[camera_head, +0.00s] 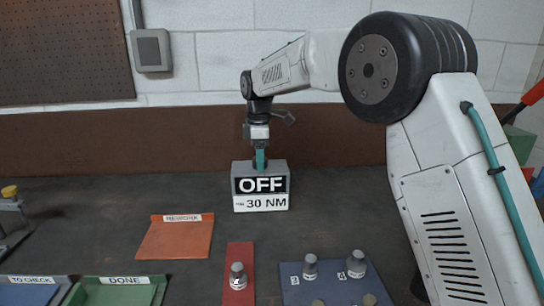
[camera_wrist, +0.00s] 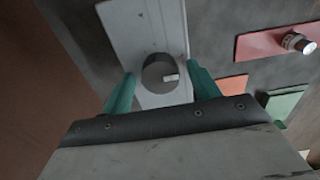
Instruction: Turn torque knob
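The torque box (camera_head: 281,171) is a grey block on the bench with a front display reading "OFF" and "30 NM". Its top also shows in the wrist view (camera_wrist: 116,21). On that top is a dark round knob (camera_wrist: 155,70) with a small white mark facing right in the wrist view. My gripper (camera_head: 260,165) points straight down at the box's top. In the wrist view its teal fingers (camera_wrist: 160,82) are open, one on each side of the knob, with a visible gap on both sides. The knob is hidden in the head view.
An orange "REWORK"-like labelled mat (camera_head: 175,240) lies front left of the box. A red mat (camera_head: 240,257) and a blue mat (camera_head: 335,290) carry grey-topped pieces. A green "DONE" tray (camera_head: 115,293) and a blue "TO CHECK" tray (camera_head: 30,292) sit front left.

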